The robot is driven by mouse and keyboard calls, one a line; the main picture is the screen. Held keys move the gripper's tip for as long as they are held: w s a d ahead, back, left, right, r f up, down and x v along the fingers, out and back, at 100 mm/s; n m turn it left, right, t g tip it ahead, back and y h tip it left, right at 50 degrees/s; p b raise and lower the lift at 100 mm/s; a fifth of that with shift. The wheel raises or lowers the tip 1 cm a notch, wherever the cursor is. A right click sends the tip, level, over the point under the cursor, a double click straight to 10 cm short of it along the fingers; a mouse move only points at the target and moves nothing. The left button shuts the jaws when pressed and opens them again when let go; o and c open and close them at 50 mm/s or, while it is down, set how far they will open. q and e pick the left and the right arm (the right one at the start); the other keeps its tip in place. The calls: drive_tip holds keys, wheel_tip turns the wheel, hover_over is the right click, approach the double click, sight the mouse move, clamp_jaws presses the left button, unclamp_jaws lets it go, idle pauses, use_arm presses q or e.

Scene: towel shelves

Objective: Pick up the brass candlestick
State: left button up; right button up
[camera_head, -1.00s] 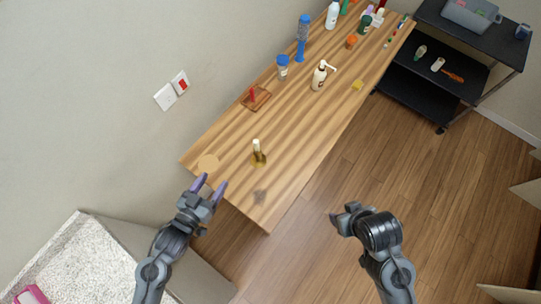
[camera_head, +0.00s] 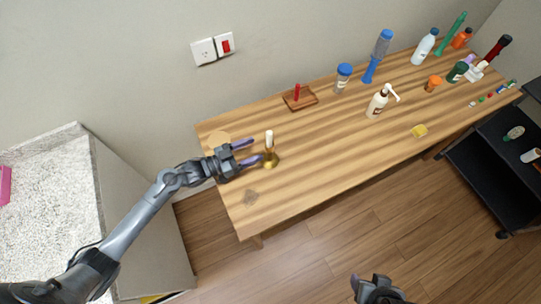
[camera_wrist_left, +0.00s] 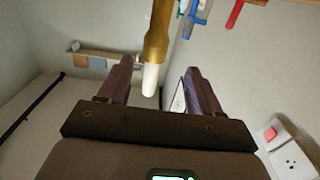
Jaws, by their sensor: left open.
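The brass candlestick (camera_head: 271,159) stands upright on the wooden table (camera_head: 310,170) near its left end, with a white candle in it. In the left wrist view the candlestick (camera_wrist_left: 157,38) shows between the two purple fingers, beyond their tips. My left gripper (camera_head: 255,151) is open just left of the candlestick, its fingers pointing towards it. It also shows in the left wrist view (camera_wrist_left: 160,75), with nothing between its pads. My right gripper (camera_head: 372,284) is low at the bottom edge, away from the table, and its fingers show only partly.
A wooden tray with a red peg (camera_head: 300,98), a blue-lidded jar (camera_head: 343,78), a pump bottle (camera_head: 378,102) and a yellow sponge (camera_head: 419,131) stand further right. A black cart (camera_head: 490,165) is at the right. The table front is clear.

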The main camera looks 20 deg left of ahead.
sight(270, 145)
use_arm(q)
drive_tip(key=shift+s+d+p+x, duration=0.15)
drive_tip(key=shift+x, duration=1.55)
drive_tip(key=shift+s+d+p+x, duration=0.15)
drive_tip(key=shift+x, duration=1.55)
clamp_jaws()
